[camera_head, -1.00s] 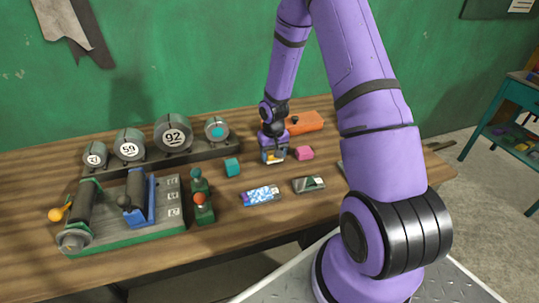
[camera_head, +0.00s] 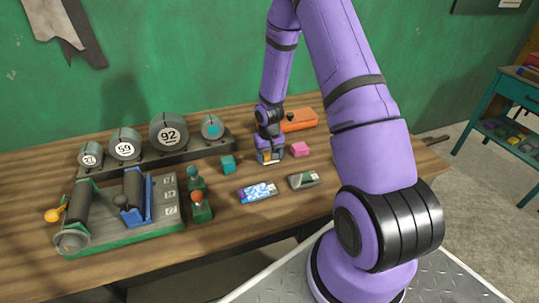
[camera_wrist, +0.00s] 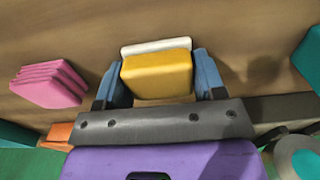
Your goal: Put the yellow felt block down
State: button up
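The yellow felt block (camera_wrist: 157,75) sits between the two blue-grey fingers of my gripper (camera_wrist: 158,80) in the wrist view, with a finger against each side. A pale white edge (camera_wrist: 156,46) shows along its far side. In the head view my gripper (camera_head: 269,156) is low over the table, with a bit of yellow between its fingers. The gripper partly hides the block there, and I cannot tell whether its underside touches the wood.
A pink block (camera_head: 300,149) lies close right of my gripper, and a teal block (camera_head: 228,164) lies to the left. An orange case (camera_head: 300,120) is behind. A patterned blue case (camera_head: 258,192) and a grey box (camera_head: 304,180) lie in front on the wooden table (camera_head: 330,155).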

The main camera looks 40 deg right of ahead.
jog(key=shift+o, duration=0.9)
jog(key=shift+s+a+f, duration=0.1)
jog(key=shift+s+f, duration=0.2)
jog(key=shift+f, duration=0.15)
jog(key=shift+w+r, duration=0.15)
jog(key=shift+r, duration=0.25)
jog(key=shift+o, duration=0.7)
notch_tip(320, 180, up, 12)
jog(key=shift+w, duration=0.15)
jog(key=s+a+r+n+t+h, duration=0.1)
jog(key=s+a+r, duration=0.25)
jog(key=r, duration=0.75)
jog(key=s+a+r+t, duration=0.1)
jog(key=s+a+r, duration=0.25)
jog(key=r, duration=0.65)
jog(key=s+a+r+n+t, duration=0.1)
jog(key=s+a+r, duration=0.2)
jog(key=s, duration=0.7)
jog(key=s+a+r+n+t+y, duration=0.1)
jog(key=s+a+r+t, duration=0.1)
jog(key=s+r, duration=0.6)
jog(key=shift+s+a+r, duration=0.2)
jog(key=shift+s+a, duration=0.3)
jog(key=shift+s, duration=0.5)
